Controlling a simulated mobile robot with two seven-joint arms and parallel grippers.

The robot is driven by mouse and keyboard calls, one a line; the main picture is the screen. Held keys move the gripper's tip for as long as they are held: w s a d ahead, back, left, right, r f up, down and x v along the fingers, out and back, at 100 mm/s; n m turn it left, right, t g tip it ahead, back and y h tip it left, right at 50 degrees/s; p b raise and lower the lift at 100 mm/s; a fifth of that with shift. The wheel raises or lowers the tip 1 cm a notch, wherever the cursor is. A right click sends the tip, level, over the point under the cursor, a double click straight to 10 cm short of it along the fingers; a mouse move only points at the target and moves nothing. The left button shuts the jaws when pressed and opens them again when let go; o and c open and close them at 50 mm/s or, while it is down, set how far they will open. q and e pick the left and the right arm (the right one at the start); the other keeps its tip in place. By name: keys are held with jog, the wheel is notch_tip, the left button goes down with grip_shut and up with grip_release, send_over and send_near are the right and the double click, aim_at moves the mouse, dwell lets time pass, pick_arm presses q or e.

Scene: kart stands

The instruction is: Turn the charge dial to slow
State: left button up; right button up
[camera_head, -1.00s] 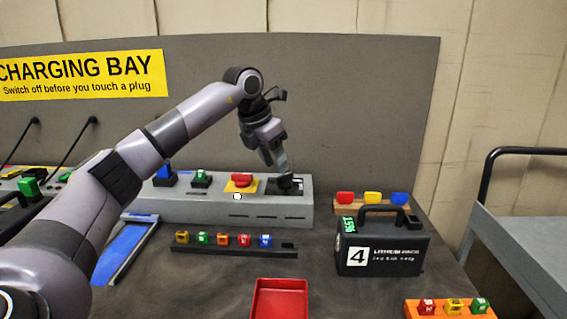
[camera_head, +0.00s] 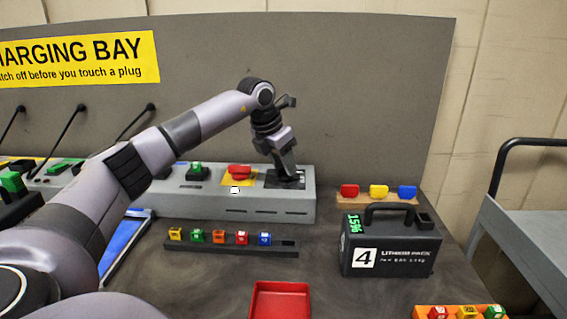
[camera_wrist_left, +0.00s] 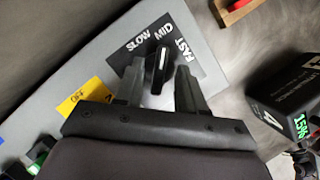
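The charge dial (camera_wrist_left: 158,70) shows in the left wrist view as a dark bar knob with a white line. It sits on a black plate (camera_wrist_left: 188,60) marked SLOW, MID and FAST, and the line points to MID. My left gripper (camera_wrist_left: 160,84) is open, with one finger on each side of the knob and small gaps visible. In the head view my left gripper (camera_head: 290,174) is over the plate (camera_head: 271,180) at the right end of the grey charger box (camera_head: 225,203) and hides most of the dial. My right gripper is not in view.
A red switch (camera_head: 239,171) on a yellow plate is just left of the dial. A battery pack (camera_head: 390,245) marked 4 stands front right. A rack of coloured blocks (camera_head: 232,249) and a red tray (camera_head: 280,301) lie in front. A grey board (camera_head: 320,90) stands behind.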

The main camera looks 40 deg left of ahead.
pick_arm(q)
jog(key=shift+f, duration=0.2)
grip_shut()
